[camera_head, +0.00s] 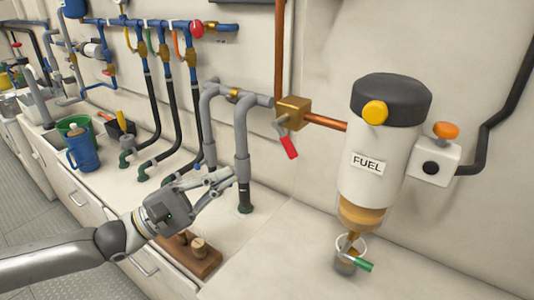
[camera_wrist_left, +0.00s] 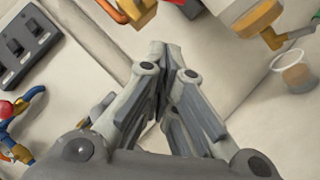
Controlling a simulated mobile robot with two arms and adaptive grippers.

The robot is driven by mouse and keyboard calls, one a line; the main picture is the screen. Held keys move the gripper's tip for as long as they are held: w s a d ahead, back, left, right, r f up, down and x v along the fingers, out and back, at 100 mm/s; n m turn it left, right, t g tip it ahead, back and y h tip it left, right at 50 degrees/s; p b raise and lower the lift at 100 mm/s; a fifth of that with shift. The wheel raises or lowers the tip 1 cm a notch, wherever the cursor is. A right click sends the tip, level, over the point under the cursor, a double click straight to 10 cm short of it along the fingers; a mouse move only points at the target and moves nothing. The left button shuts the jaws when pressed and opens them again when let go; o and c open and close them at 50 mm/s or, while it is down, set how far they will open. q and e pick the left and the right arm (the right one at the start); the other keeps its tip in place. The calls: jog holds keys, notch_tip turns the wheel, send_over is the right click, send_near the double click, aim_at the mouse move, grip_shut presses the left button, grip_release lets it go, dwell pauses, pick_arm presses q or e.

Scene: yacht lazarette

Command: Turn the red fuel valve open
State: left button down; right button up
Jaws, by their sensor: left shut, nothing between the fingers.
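The fuel valve has a brass body (camera_head: 293,112) on the copper pipe at the wall. Its lever, with a red handle (camera_head: 289,147), points down and slightly to the right in the head view. My left gripper (camera_head: 226,178) is to the left of the red handle and lower in the picture, apart from it, in front of the grey pipes. Its fingers are shut and empty, and their tips meet in the left wrist view (camera_wrist_left: 166,55). My right gripper is not in view.
A white fuel filter (camera_head: 376,145) marked FUEL hangs right of the valve, above a small cup (camera_head: 346,267) on the counter. A grey pipe (camera_head: 242,150) stands beside my left gripper. The counter (camera_head: 290,225) below the valve is clear.

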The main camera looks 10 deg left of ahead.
pick_arm(q)
jog(key=w+d+r+p, duration=0.3)
jog(key=d+r, duration=0.1)
jog(key=d, duration=0.3)
jog(key=shift+w+d, duration=0.15)
jog(key=shift+d, duration=0.2)
jog(key=shift+d+n+t+p, duration=0.4)
jog(key=shift+n+t, duration=0.2)
jog(key=shift+n, duration=0.3)
